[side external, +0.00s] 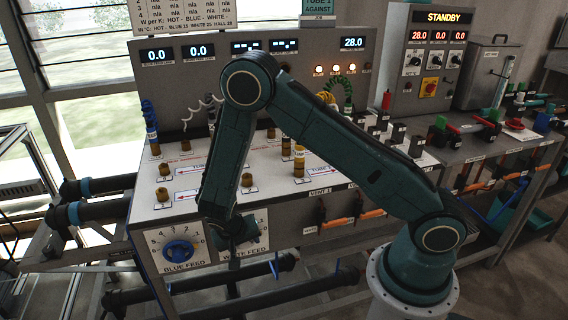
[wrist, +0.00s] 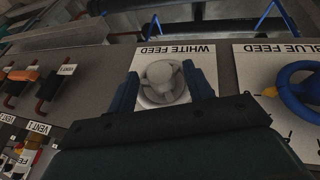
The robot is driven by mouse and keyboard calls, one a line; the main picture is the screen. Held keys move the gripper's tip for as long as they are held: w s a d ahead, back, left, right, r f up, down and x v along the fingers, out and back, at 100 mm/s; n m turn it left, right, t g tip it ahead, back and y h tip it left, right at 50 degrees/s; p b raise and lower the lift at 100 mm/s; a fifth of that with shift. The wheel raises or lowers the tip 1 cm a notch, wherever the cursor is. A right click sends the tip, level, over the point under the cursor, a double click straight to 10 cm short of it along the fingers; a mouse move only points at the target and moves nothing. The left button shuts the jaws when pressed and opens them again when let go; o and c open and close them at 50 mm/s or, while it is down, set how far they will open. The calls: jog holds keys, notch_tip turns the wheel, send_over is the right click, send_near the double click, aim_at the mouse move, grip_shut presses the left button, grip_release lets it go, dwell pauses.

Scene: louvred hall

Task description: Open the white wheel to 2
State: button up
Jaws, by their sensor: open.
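The white wheel (wrist: 161,80) is a round handwheel on the panel plate marked WHITE FEED (wrist: 180,52), which is upside down in the wrist view. My gripper (wrist: 162,84) is open, with one finger on each side of the wheel. I cannot tell whether the fingers touch it. In the side external view my gripper (side external: 238,232) is in front of the white feed plate (side external: 262,236) and hides the wheel. The wheel's pointer and most of its scale are hidden, so its setting cannot be read.
The blue wheel (side external: 178,251) with its numbered dial is just left of my gripper; it also shows at the right in the wrist view (wrist: 302,88). Vent handles (side external: 340,222) line the panel front to the right. Black pipes (side external: 240,283) run below.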

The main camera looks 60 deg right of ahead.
jog(key=shift+d+f, duration=0.1)
jog(key=shift+f, duration=0.05)
jog(key=c, duration=1)
jog(key=shift+w+h, duration=0.1)
jog(key=shift+h, duration=0.2)
jog(key=g, duration=0.1)
jog(key=h, duration=0.1)
jog(key=n+g+h, duration=0.1)
jog(key=shift+w+a+f+g, duration=0.15)
jog(key=shift+a+f+g, duration=0.1)
jog(key=shift+a+g, duration=0.05)
jog(key=shift+w+a+f+n+g+h, duration=0.1)
jog(key=shift+n+g+h, duration=0.1)
jog(key=shift+g+h, duration=0.55)
jog(key=shift+f+n+g+h, duration=0.15)
jog(key=shift+g+h, duration=0.3)
jog(key=shift+h, duration=0.5)
jog(key=shift+r+h, duration=0.1)
jog(key=shift+h, duration=0.3)
